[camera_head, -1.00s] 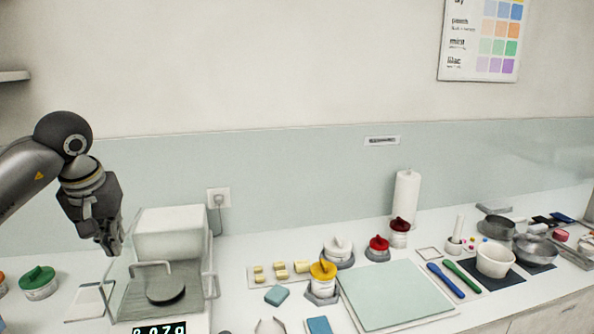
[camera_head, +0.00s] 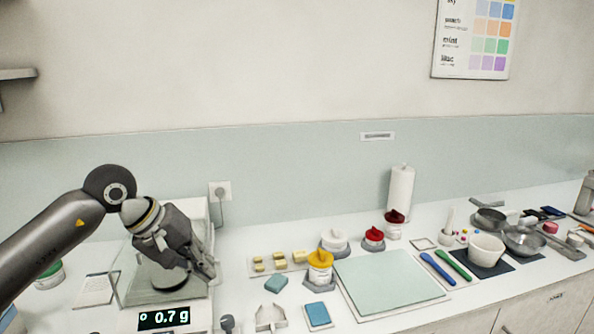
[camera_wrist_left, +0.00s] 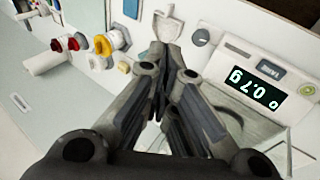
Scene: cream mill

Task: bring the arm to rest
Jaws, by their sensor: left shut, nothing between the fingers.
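My left arm comes in from the left in the head view. My left gripper (camera_head: 208,272) is over the right part of the balance (camera_head: 180,318), in front of its glass housing, and points down and to the right. Its fingers are shut with nothing between them. In the left wrist view the shut fingers (camera_wrist_left: 163,75) show in the middle, with the balance display (camera_wrist_left: 253,88) to their right. The gripper hides part of the weighing pan (camera_head: 168,280). My right gripper is not in view.
A green-lidded jar (camera_head: 48,275) stands behind my arm.

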